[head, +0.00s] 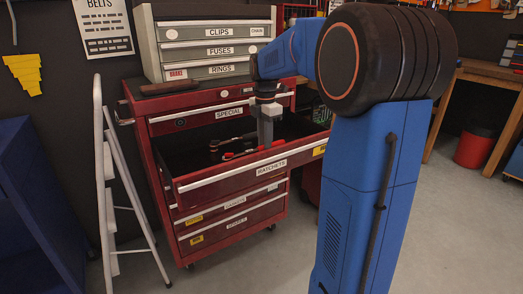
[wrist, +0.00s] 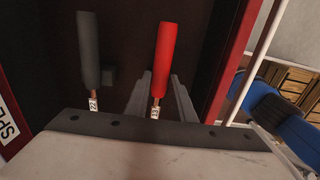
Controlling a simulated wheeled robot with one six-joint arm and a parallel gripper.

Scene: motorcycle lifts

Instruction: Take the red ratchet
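The red ratchet (wrist: 163,55) lies in the open drawer, its red handle pointing away in the wrist view and its shaft carrying a small white tag. My gripper (wrist: 160,82) is open, with one grey finger on each side of the red ratchet; I cannot tell whether they touch it. A dark grey ratchet (wrist: 89,50) lies to its left. In the head view my gripper (head: 265,143) reaches down into the drawer labelled RATCHETS (head: 240,183), and a bit of the red ratchet (head: 228,155) shows beside it. The rest of it is hidden there.
The red tool cabinet (head: 228,220) has more labelled drawers, closed, below the open one. A grey drawer box (head: 212,40) stands on top. A white stepladder (head: 110,190) leans at the left. The floor at the front is clear.

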